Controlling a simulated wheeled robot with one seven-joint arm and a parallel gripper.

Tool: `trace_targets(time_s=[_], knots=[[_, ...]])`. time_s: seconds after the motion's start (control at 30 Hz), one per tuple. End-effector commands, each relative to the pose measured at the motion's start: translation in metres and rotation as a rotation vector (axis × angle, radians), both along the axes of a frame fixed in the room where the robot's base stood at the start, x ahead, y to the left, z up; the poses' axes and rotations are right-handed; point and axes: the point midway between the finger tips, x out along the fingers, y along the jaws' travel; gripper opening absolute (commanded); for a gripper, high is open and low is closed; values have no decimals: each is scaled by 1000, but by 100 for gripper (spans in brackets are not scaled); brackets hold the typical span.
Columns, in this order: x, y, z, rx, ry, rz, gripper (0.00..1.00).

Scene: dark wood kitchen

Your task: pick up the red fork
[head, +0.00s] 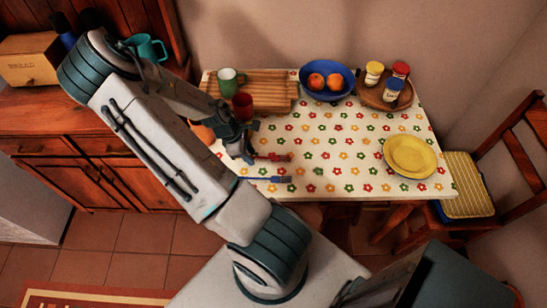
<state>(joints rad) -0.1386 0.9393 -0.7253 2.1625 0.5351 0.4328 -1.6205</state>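The red fork (275,157) lies on the flowered tablecloth near the left part of the table, its handle end pointing right. Its left end is close to my gripper and partly hard to make out. My gripper (250,143) is above the table's left side, just left of and above the red fork in the picture. Its two dark fingers look spread apart with nothing between them. The picture is too small to tell its exact height over the fork.
A blue utensil (268,179) lies just below the fork. Behind stand a cutting board (272,92), a green mug (228,82), a red cup (243,106), a blue fruit bowl (340,92) and a jar tray (368,98). Yellow plates (410,156) sit right. The table's middle is clear.

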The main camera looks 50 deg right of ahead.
Motion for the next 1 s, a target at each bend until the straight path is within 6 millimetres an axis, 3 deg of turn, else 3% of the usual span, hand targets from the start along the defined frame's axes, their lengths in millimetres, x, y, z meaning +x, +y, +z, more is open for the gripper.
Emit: trace_targets(time_s=[0.07,0.17,0.2,0.67,0.87,1.0], knots=[[0,0,0,0,0,0,30],[0,0,0,0,0,0,3],[0,0,0,0,0,0,0],[1,0,5,0,-2,-1,0],[1,0,22,0,-4,0,0],[-2,-1,44,0,-5,-3,0]])
